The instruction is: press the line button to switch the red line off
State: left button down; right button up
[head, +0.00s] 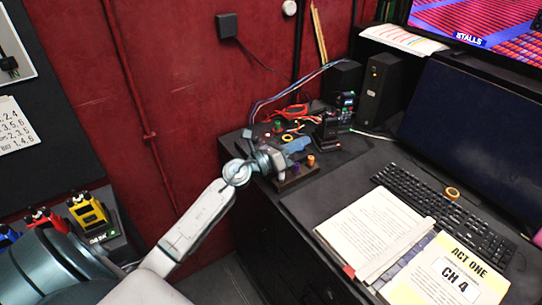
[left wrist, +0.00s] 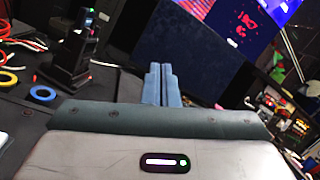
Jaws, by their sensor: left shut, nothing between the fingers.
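A small dark box (head: 297,178) with coloured knobs or buttons sits near the left edge of the black desk in the head view. An orange-topped one (head: 311,160) shows at its right end; my gripper partly covers the rest. I cannot tell which is the line button or whether a red line is lit. My left gripper (head: 298,145) is over the box, its blue fingers pointing right; contact cannot be told. In the left wrist view the fingers (left wrist: 161,82) are shut together and empty. The box does not show clearly there. My right gripper is out of view.
A dark handset on a stand (head: 327,130) is close behind the box, with red wires (head: 293,111) and tape rings beside it. An open script (head: 372,228), a keyboard (head: 440,210) and a monitor (head: 470,130) fill the right. Bare desk (head: 330,190) lies between.

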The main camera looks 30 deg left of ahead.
pick_arm(q)
jog(key=w+a+f+m+g+y, duration=0.1)
jog(key=w+a+m+g+y, duration=0.2)
jog(key=a+m, duration=0.9)
jog(key=a+g+y, duration=0.1)
jog(key=g+y, duration=0.2)
jog(key=g, duration=0.2)
jog(key=shift+w+g+y, duration=0.4)
jog(key=shift+f, duration=0.1)
notch_tip(320, 180, down, 8)
jog(key=b, duration=0.4)
jog(key=shift+r, duration=0.25)
jog(key=shift+f+b, duration=0.55)
